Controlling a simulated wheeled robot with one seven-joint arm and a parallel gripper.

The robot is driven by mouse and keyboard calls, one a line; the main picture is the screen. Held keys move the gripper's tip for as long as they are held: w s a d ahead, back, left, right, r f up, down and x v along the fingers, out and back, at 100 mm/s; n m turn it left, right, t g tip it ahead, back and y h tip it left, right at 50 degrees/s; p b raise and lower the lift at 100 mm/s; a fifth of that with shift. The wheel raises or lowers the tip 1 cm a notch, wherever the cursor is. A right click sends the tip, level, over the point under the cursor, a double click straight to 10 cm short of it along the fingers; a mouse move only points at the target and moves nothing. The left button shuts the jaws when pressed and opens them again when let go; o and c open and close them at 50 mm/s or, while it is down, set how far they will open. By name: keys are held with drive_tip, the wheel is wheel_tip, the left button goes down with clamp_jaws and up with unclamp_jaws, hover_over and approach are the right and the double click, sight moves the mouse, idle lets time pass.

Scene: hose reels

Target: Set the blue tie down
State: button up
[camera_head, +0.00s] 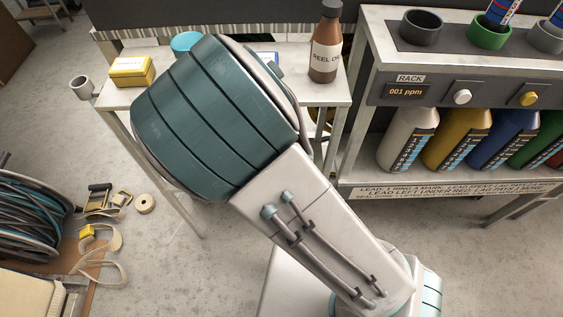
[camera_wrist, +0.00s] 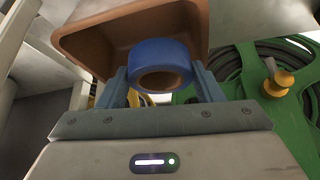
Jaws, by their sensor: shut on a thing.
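The blue tie (camera_wrist: 160,52) shows in the wrist view as a thick blue ring with a brownish core. My gripper (camera_wrist: 162,84) is shut on it, with one grey finger at each side. A brown open bin (camera_wrist: 85,45) lies just beyond the ring in that view. I cannot tell whether the ring touches the bin. In the head view my arm covers the middle, and the gripper and the blue tie are hidden.
In the wrist view a green hose reel (camera_wrist: 235,115) with a yellow knob (camera_wrist: 279,82) is at the right. In the head view a bench holds a yellow box (camera_head: 131,71) and a brown bottle (camera_head: 326,45). A rack (camera_head: 440,90) stands right; cluttered floor lies left.

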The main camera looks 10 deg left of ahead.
drive_tip(key=shift+w+d+f+b, duration=0.25)
drive_tip(key=shift+d+f+b, duration=0.3)
drive_tip(key=shift+d+f, duration=0.3)
drive_tip(key=shift+a+f, duration=0.1)
drive_tip(key=shift+f, duration=0.25)
wheel_tip(320, 180, down, 5)
drive_tip(key=b, duration=0.3)
drive_tip(key=shift+r, duration=0.15)
drive_tip(key=shift+d, duration=0.2)
drive_tip(key=o, duration=1)
